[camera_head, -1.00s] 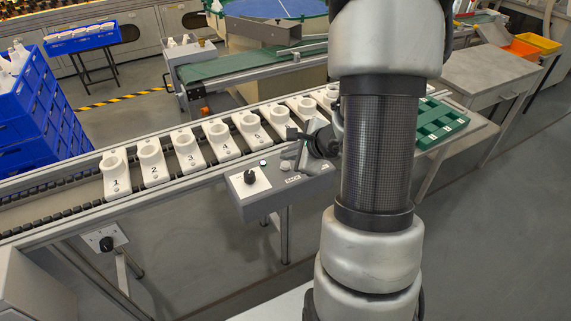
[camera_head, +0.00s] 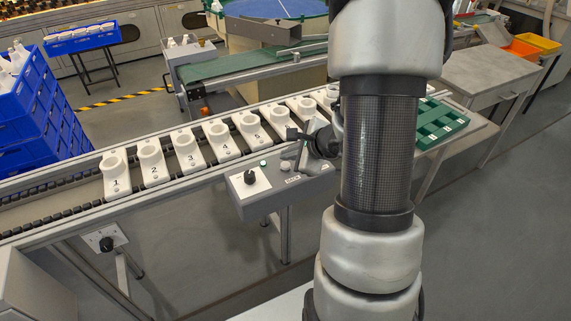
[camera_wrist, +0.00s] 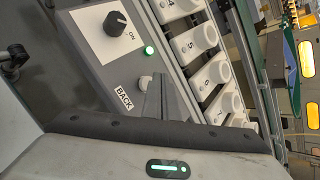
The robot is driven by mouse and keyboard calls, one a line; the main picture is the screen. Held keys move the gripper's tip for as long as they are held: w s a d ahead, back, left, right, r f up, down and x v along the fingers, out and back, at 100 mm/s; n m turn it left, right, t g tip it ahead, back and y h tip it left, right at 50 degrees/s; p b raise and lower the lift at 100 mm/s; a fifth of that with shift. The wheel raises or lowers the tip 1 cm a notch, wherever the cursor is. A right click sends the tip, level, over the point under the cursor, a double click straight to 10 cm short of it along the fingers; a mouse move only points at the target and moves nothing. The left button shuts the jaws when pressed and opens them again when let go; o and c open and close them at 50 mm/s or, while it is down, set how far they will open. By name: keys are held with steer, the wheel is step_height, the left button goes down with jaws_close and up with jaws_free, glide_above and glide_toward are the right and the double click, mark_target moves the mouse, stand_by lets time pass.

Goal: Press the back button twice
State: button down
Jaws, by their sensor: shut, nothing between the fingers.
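The grey control box (camera_head: 272,199) stands at the front edge of the conveyor. In the head view my gripper (camera_head: 301,158) is over the right part of the box, partly hidden by my arm.
A black ON knob (camera_wrist: 115,23) and a lit green lamp (camera_wrist: 149,50) are on the same panel. Numbered white sockets (camera_head: 153,163) line the conveyor behind the box. A green tray (camera_head: 440,121) lies at the conveyor's right end.

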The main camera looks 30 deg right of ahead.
mark_target(288, 167)
steer(key=shift+f, duration=0.1)
stand_by(0.3)
steer(key=shift+f+b, duration=0.35)
steer(key=shift+b, duration=0.4)
steer(key=shift+f+b, duration=0.5)
steer(key=shift+b, duration=0.15)
stand_by(0.5)
steer(key=shift+r, duration=0.1)
steer(key=shift+r+p, duration=0.55)
steer(key=shift+r, duration=0.3)
steer(key=shift+r+p, duration=1.85)
steer(key=shift+r, duration=0.7)
